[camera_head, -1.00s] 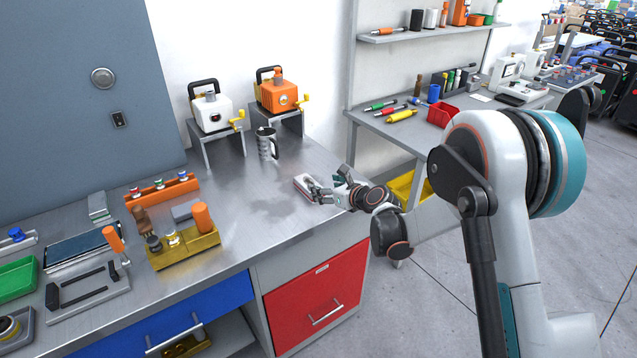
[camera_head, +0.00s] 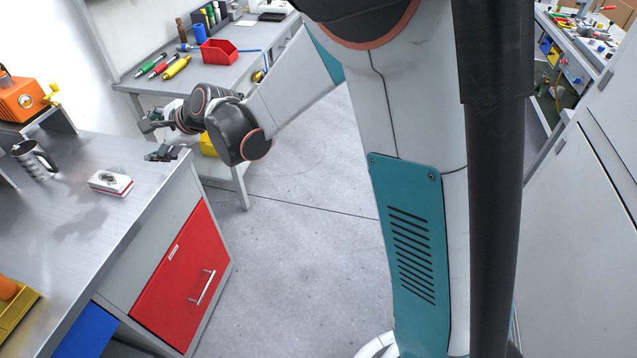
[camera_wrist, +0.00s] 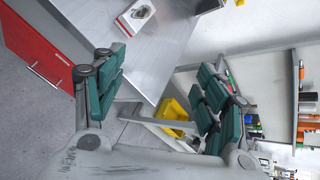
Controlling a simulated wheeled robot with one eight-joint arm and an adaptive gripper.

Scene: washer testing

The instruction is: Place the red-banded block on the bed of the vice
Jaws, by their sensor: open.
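The red-banded block (camera_head: 110,183), white with a red band around its base and a dark mark on top, lies on the grey metal bench (camera_head: 90,235) near its right edge. It also shows at the top of the wrist view (camera_wrist: 137,15). My gripper (camera_head: 155,138) is open and empty, at the bench's far right corner, to the right of the block and apart from it. In the wrist view its two green-padded fingers (camera_wrist: 162,66) stand wide apart with nothing between them. I cannot make out a vice in the present views.
A steel mug (camera_head: 34,160) and an orange machine on a stand (camera_head: 20,98) are at the left. A yellow holder (camera_head: 14,312) is partly cut off at lower left. A second bench (camera_head: 215,75) with a red bin (camera_head: 220,51) stands behind my gripper. Open floor lies right of the red drawer (camera_head: 175,265).

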